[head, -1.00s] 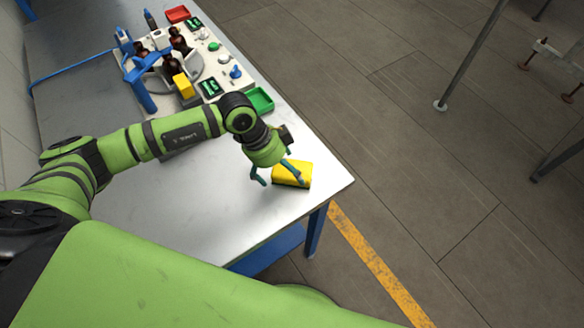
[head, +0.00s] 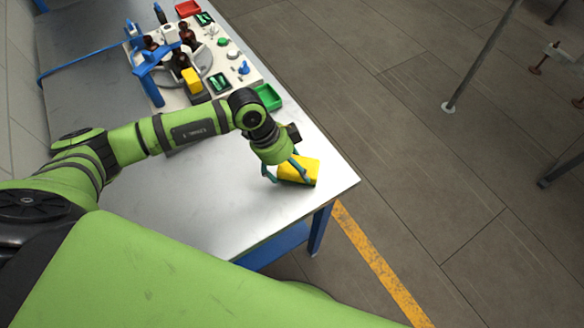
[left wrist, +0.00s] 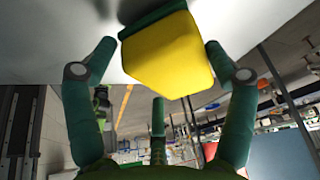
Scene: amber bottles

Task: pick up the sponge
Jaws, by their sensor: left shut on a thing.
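The yellow sponge (head: 303,170) is near the right edge of the metal table, close to its front corner. My left gripper (head: 288,174) is shut on it, with fingers on both sides. In the left wrist view the sponge (left wrist: 168,58) sits between the fingertips of the left gripper (left wrist: 158,65), and a dark green layer shows along its far side. I cannot tell whether the sponge touches the table or is slightly above it. My right gripper is not in view.
The metal table (head: 190,220) is bare around the sponge. A green tray (head: 268,97) lies farther back on the table. Floor lies beyond the right edge.

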